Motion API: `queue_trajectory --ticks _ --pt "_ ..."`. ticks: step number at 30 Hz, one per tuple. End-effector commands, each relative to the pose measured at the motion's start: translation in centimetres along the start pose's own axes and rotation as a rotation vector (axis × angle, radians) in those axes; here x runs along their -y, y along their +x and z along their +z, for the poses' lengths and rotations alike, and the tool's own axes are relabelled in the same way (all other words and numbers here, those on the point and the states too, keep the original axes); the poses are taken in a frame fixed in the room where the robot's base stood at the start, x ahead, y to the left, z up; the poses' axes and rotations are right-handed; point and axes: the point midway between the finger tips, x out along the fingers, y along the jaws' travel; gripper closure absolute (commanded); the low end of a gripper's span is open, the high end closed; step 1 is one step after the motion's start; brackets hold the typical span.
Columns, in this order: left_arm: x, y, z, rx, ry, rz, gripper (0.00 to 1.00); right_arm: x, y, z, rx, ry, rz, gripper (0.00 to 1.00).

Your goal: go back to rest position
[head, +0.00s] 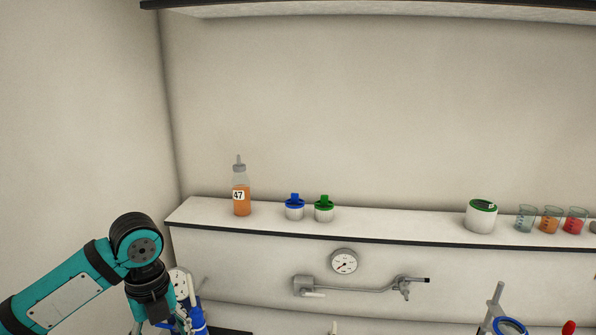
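My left arm comes in from the lower left, teal with black joints. Its gripper (160,327) points down at the bottom edge, where its fingertips are cut off, so I cannot tell whether it is open or shut. A blue item (198,320) shows just right of the gripper; I cannot tell whether they touch. My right gripper is not in view.
The shelf (400,226) carries an orange bottle labelled 47 (241,198), blue-lidded (294,208) and green-lidded (324,209) jars, a larger white jar (481,217) and several beakers (550,219). Below are a gauge (344,262), a pipe (350,288) and a stand (494,307).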

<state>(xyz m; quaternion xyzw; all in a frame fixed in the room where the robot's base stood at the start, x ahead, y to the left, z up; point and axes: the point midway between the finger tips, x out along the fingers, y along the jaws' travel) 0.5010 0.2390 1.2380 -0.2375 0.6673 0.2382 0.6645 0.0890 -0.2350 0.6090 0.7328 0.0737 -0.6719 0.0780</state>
Motion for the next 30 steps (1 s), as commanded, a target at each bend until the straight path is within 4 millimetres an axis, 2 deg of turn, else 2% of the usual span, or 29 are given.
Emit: queue_trajectory --ticks 3,11,20,23,26,30 --pt "0.6 1.3 -0.9 -0.004 -0.023 -0.01 0.4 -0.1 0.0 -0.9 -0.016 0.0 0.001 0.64" --pt "1.8 4.2 -3.0 -0.007 -0.108 -0.046 0.4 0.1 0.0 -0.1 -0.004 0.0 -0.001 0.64" --pt "3.6 9.5 -7.8 -0.046 -0.334 -0.141 0.4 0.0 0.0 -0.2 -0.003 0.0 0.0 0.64" --pt "4.1 11.7 -10.3 -0.082 -0.476 -0.191 0.4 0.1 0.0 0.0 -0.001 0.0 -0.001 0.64" --pt "4.2 14.0 -13.2 -0.137 -0.691 -0.253 0.4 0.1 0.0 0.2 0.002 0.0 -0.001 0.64" --pt "2.7 16.5 -16.4 -0.216 -1.085 -0.322 0.4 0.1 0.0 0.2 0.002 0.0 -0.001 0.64"
